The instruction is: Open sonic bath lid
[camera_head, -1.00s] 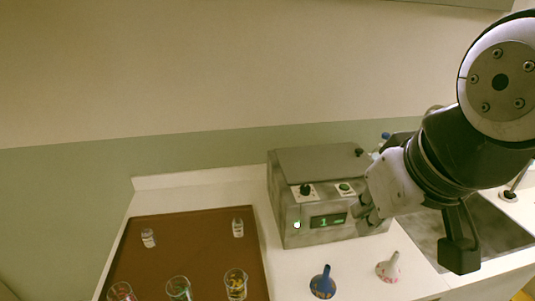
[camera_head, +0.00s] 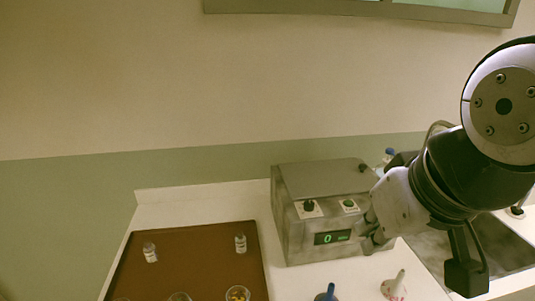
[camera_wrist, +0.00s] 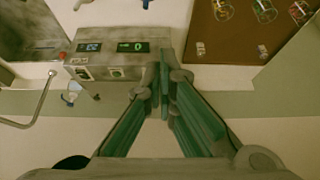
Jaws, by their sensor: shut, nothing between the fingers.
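The sonic bath (camera_head: 308,238) is a grey metal box on the white counter, with a knob, a button and a green display reading 0. My gripper (camera_head: 371,236) is beside the right end of the bath's front and partly covers that end. I cannot tell if it touches. In the wrist view my gripper (camera_wrist: 163,88) is shut and empty, with the bath (camera_wrist: 105,44) to its left, seen upside down.
A brown tray (camera_head: 195,268) with several small glasses and vials lies left of the bath. A sink (camera_head: 503,252) is at the right. A blue-capped bottle (camera_head: 388,156) stands behind my arm.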

